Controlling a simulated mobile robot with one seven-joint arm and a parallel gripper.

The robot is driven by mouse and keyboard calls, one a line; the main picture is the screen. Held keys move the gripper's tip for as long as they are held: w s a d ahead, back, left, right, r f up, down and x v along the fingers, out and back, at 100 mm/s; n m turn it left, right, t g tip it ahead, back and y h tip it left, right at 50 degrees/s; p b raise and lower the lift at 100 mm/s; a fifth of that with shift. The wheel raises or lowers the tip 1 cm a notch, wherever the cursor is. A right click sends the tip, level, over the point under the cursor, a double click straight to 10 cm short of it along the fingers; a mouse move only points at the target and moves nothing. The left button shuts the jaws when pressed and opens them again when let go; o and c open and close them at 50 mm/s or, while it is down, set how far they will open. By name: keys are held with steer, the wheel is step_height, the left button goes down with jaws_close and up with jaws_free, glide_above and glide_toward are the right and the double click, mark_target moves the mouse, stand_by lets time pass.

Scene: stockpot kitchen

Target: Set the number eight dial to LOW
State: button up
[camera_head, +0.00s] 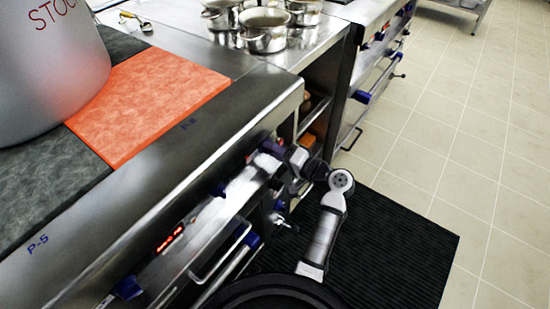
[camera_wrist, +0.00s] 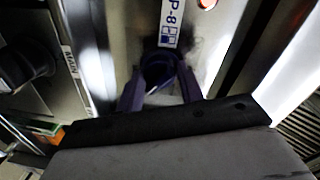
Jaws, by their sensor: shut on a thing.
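The number eight dial (camera_wrist: 158,66) is a dark blue-purple knob just below a white P-8 label (camera_wrist: 170,18) in the wrist view. My gripper (camera_wrist: 160,92) is shut on it, one finger on each side. The dial's pointer and LOW mark cannot be read.
Another blue dial (camera_head: 128,288) and a red display (camera_head: 170,238) are on the same panel. An oven handle (camera_head: 222,255) juts out below. A black knob (camera_wrist: 30,65) is left of the dial in the wrist view. A large stockpot (camera_head: 45,75) stands above, beside an orange plate (camera_head: 150,95).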

steer(key=shift+n+b, duration=1.4)
steer(key=shift+b, duration=0.2)
steer(key=o, duration=1)
steer(key=b+v, duration=0.1)
steer(key=v, duration=1.3)
steer(key=shift+s+a+r, duration=0.1)
steer(key=shift+a, duration=0.05)
